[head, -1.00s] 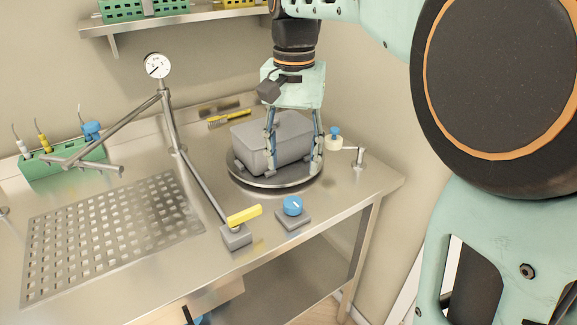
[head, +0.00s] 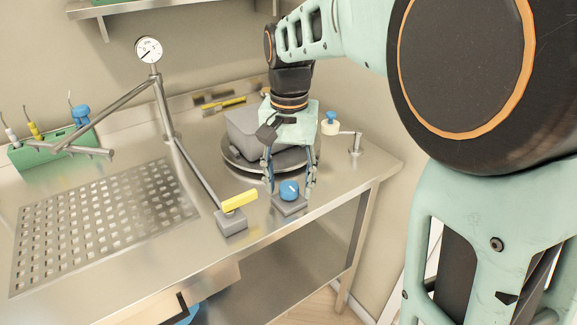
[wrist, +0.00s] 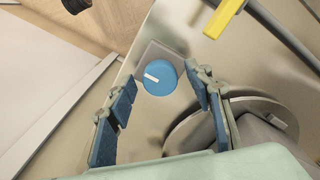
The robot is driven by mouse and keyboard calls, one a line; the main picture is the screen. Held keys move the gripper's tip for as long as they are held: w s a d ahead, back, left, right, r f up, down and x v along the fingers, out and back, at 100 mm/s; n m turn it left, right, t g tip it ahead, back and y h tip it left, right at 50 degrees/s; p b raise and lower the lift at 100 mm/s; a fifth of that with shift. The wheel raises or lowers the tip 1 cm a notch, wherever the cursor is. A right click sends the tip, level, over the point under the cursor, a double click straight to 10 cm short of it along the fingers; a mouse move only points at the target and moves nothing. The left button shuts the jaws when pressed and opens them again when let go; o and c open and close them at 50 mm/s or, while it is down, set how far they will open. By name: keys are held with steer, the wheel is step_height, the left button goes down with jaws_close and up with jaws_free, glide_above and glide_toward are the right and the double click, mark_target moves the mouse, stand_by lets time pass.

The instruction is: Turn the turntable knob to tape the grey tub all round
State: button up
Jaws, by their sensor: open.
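The blue turntable knob (head: 289,190), with a white mark, sits on a small grey base at the bench's front edge. In the wrist view the knob (wrist: 157,77) shows between my open fingers, a little beyond their tips. My gripper (head: 290,195) is open and empty, pointing down with its fingers on either side of the knob. The grey tub (head: 243,130) rests on the round turntable (head: 232,160) behind my gripper, partly hidden by it. The tape roll holder (head: 330,122), cream with a blue top, stands on an arm right of the turntable.
A yellow lever (head: 239,201) on a grey block stands just left of the knob. A gauge (head: 148,49) on a pipe frame rises behind it. A perforated drain plate (head: 105,220) and a green tool rack (head: 55,148) lie left. A yellow brush (head: 222,103) lies at the back.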

steer(key=c, duration=1.2)
steer(key=shift+o, duration=0.2)
